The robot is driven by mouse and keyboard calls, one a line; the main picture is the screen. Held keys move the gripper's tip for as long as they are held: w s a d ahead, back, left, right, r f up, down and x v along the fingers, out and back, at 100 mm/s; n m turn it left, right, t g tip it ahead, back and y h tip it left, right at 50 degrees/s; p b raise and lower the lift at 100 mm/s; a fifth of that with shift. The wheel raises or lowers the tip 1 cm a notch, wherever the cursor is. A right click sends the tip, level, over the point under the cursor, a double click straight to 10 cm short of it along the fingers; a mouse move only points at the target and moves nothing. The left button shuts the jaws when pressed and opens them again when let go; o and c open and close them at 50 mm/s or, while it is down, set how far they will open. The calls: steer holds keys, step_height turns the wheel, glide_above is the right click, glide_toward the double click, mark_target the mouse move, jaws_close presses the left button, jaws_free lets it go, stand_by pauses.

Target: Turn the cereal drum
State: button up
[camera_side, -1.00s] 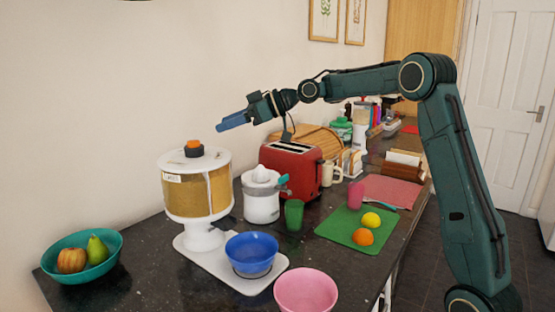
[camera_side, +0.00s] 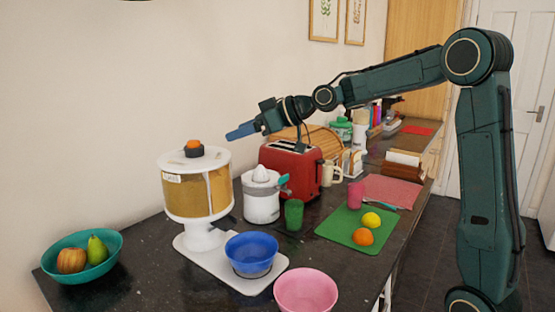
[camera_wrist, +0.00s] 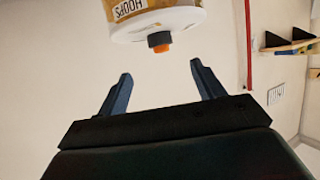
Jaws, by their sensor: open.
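The cereal drum (camera_side: 205,194) is a clear cylinder of golden cereal with a white lid, standing on a white pedestal and base at the left of the counter. An orange and dark knob (camera_side: 194,148) sits on its lid. A blue bowl (camera_side: 252,253) stands on the base in front of the drum. My gripper (camera_side: 240,131) is above and to the right of the drum, apart from it. In the wrist view the open, empty fingers (camera_wrist: 160,88) point toward the drum (camera_wrist: 155,18), whose label reads "HOOPS", and its orange knob (camera_wrist: 160,47).
A red toaster (camera_side: 290,168) and a white juicer (camera_side: 261,196) stand right of the drum. A teal fruit bowl (camera_side: 82,260) is at left, a pink bowl (camera_side: 306,291) in front. A green cup (camera_side: 293,215) and green board (camera_side: 356,228) lie further right.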

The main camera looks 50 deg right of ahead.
mark_target(200, 146)
steer(key=x, duration=1.2)
steer(key=shift+w+a+f, duration=0.1)
steer(key=shift+w+a, duration=0.1)
steer(key=shift+w, duration=0.15)
steer(key=shift+c, duration=0.4)
steer(key=c, duration=1.3)
steer(key=shift+w+d+n+g+y, duration=0.15)
steer(key=shift+n+g+y, duration=0.25)
steer(key=shift+n+y, duration=0.25)
steer(key=shift+d+n+g+y, duration=0.1)
steer(key=shift+n+g+y, duration=0.3)
steer(key=shift+n+y, duration=0.25)
steer(key=shift+n+g+y, duration=0.6)
steer(key=shift+n, duration=0.1)
steer(key=shift+w+d+n+g+y, duration=0.1)
steer(key=shift+n+g+y, duration=0.8)
steer(key=shift+n+g, duration=0.25)
